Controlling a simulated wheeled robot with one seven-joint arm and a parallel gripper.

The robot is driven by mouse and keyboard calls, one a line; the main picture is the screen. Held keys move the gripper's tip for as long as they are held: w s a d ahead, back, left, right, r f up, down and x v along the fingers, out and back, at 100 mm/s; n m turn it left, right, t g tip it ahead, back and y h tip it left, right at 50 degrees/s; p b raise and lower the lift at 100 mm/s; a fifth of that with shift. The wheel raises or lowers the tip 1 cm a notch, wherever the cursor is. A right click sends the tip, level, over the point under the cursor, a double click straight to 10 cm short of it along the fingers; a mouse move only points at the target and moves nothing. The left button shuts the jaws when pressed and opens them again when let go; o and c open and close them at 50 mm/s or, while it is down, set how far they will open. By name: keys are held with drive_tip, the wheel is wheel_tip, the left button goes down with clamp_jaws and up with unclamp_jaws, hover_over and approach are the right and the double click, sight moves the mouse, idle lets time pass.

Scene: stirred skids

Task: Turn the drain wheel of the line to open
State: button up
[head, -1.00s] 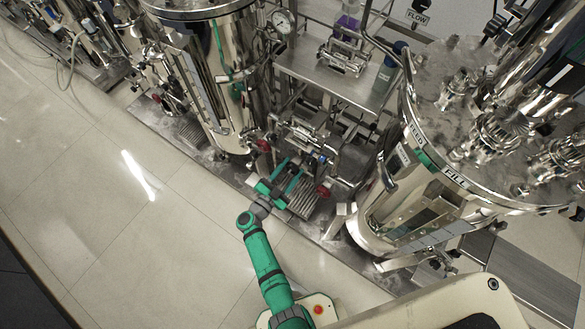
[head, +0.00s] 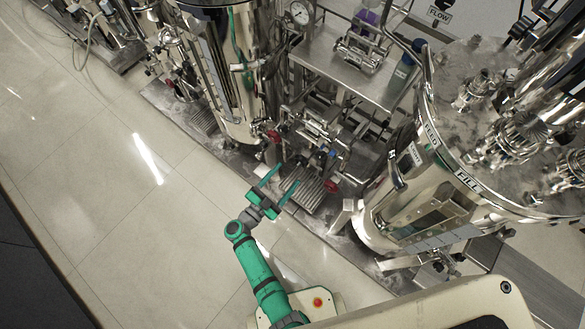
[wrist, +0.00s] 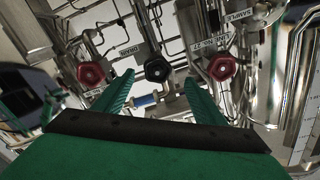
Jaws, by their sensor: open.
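My gripper (head: 288,174) is open and empty, reaching toward the low pipework between two steel tanks. In the wrist view its green fingers (wrist: 158,82) point at a row of handwheels. A red wheel (wrist: 91,75) is left of the fingers, a black wheel (wrist: 157,69) shows between them, and another red wheel (wrist: 222,67) is right of them. The fingers appear apart from all three. In the head view red wheels show at the left (head: 274,136) and right (head: 331,187).
A tall steel tank (head: 240,100) stands left of the pipework, and a larger vessel marked FILL (head: 440,190) stands right. A steel shelf (head: 350,75) is above and behind. A ribbed plate (head: 309,193) lies low before the pipes. The tiled floor (head: 120,220) at left is clear.

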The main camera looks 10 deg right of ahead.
drive_tip(key=v, duration=0.2)
drive_tip(key=shift+s+a, duration=0.1)
drive_tip(key=shift+s, duration=0.2)
idle(0.3)
